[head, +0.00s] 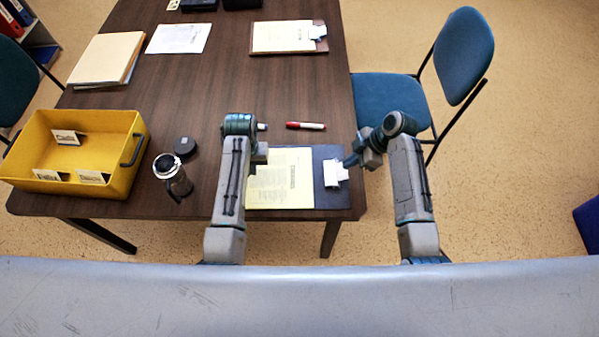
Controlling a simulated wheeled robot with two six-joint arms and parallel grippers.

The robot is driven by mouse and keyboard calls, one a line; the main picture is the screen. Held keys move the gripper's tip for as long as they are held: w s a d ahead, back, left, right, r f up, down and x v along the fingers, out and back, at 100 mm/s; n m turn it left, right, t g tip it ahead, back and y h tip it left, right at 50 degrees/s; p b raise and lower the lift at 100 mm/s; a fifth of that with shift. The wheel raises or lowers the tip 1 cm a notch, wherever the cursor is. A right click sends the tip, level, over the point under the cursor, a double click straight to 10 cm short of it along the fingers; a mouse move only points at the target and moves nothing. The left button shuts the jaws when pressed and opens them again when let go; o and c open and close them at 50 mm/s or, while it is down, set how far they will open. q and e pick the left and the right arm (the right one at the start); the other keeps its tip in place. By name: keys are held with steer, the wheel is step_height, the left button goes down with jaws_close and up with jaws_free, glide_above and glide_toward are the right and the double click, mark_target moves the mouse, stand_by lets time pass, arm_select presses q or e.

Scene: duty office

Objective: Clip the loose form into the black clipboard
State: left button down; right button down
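The black clipboard (322,197) lies near the front right corner of the table, its silver-white clip (335,173) at its right end. A pale yellow printed form (291,178) lies over the left part of the board. A dark strip of board shows between the form's right edge and the clip. My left gripper (260,153) is over the form's upper left part, and my arm hides its left side. My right gripper (348,161) is at the upper right of the clip, touching or just above it. The fingers of both are too small to read.
A red marker (305,126) lies behind the board. A steel mug (171,174), a black lid (185,147) and a yellow crate (122,178) stand left. Another clipboard (260,51), papers (179,38) and folders (104,60) lie farther back. A blue chair (388,95) stands right.

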mark_target(263, 176)
steer(key=shift+d+f, duration=0.1)
steer(key=shift+f, duration=1.3)
stand_by(0.4)
arm_select(q)
steer(key=shift+f, duration=1.2)
stand_by(0.8)
steer(key=shift+d, duration=0.3)
steer(key=shift+w+d, duration=0.1)
steer(key=shift+d, duration=0.2)
steer(key=shift+d, duration=0.2)
stand_by(0.3)
steer(key=shift+d, duration=0.6)
arm_select(e)
steer(key=shift+s, duration=0.1)
